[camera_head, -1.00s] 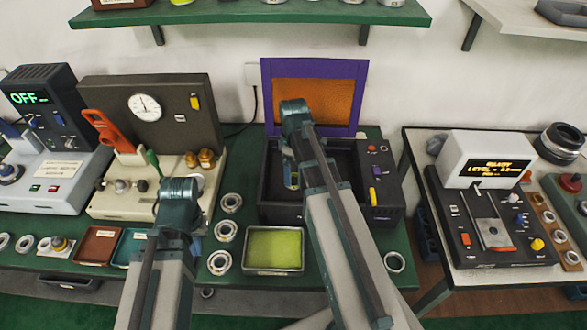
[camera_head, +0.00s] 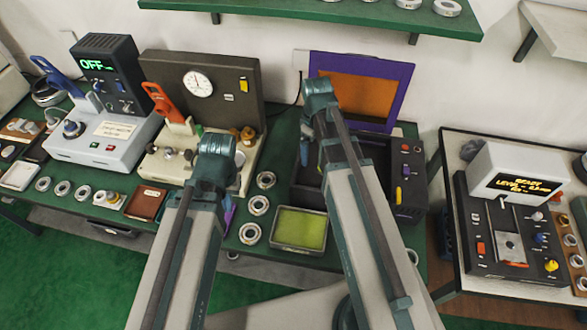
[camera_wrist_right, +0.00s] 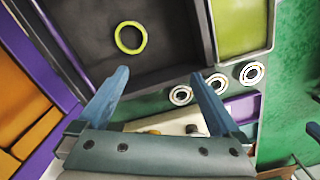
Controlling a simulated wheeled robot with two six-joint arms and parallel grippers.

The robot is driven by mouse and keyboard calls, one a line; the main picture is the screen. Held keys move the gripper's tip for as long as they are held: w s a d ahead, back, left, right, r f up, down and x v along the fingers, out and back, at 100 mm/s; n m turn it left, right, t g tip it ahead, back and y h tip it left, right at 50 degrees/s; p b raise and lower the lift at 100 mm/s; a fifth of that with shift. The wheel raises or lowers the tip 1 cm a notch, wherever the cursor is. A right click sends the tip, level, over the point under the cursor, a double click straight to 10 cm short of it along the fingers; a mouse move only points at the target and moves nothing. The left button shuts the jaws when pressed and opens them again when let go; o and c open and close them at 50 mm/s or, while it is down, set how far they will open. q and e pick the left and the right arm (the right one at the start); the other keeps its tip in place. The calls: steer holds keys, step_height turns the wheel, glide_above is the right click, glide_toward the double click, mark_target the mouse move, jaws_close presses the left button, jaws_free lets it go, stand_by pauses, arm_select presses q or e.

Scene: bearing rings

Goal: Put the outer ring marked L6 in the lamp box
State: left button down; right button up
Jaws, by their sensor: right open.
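The lamp box (camera_head: 405,215) is a dark box with an open purple and orange lid (camera_head: 358,62). In the right wrist view, a yellow-lit ring (camera_wrist_right: 130,38) lies on the floor of the box's dark tray (camera_wrist_right: 88,50); I cannot read any marking on it. My right gripper (camera_wrist_right: 160,80) is open and empty over the box, apart from the ring; in the head view its arm hides part of the box. My left gripper (camera_head: 213,165) is in front of the beige gauge machine; its fingers are hidden by its own wrist. No L6 mark is legible.
Several metal rings (camera_head: 258,205) lie on the green table between the gauge machine (camera_head: 205,85) and a tray with a yellow-green pad (camera_head: 299,228). A tester with an OFF display (camera_head: 105,70) stands left. A white-topped READY device (camera_head: 515,170) stands on a separate table right.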

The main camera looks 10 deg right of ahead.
steer(key=s+a+m+h, duration=0.1)
steer(key=s+a+m, duration=0.3)
steer(key=s+a, duration=0.8)
steer(key=a, duration=0.3)
steer(key=shift+s+a, duration=0.25)
steer(key=shift+a, duration=0.1)
steer(key=shift+r, duration=0.1)
